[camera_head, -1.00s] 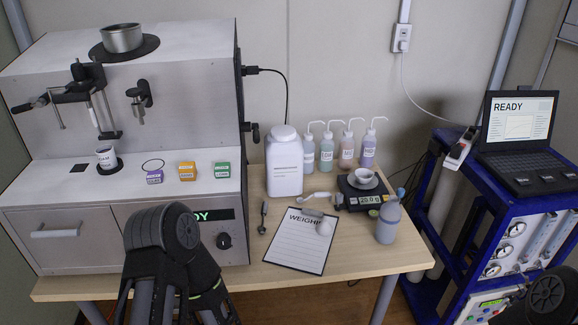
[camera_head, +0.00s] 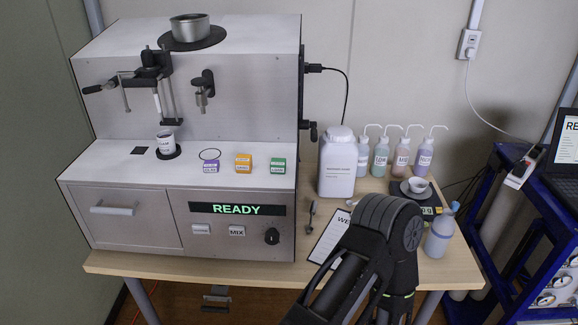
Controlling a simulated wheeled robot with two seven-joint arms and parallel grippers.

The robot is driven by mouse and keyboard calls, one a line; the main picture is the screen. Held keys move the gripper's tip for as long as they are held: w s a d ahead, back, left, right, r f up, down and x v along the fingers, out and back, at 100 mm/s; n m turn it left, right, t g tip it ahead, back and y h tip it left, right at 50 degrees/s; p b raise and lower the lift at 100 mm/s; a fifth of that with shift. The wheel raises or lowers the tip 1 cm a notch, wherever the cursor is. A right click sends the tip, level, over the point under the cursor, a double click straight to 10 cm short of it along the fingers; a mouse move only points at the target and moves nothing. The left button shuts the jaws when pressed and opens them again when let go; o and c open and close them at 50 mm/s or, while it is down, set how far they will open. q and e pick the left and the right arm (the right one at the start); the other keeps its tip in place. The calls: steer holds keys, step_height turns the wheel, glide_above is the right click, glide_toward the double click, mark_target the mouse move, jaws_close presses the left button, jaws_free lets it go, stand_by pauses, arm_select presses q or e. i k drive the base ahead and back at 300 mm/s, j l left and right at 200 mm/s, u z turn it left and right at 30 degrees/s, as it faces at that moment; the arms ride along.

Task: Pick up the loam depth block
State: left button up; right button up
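One of my arms rises at the lower middle right, in front of the table, well apart from the blocks. Its gripper fingers do not show. My other arm is out of view.
A white jug (camera_head: 338,163), wash bottles (camera_head: 381,155) and a clipboard (camera_head: 327,236) are right of the analyser. A blue cart (camera_head: 530,200) stands far right.

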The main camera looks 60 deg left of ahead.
mark_target(277, 165)
steer(key=k+j, duration=0.75)
steer(key=j, duration=0.25)
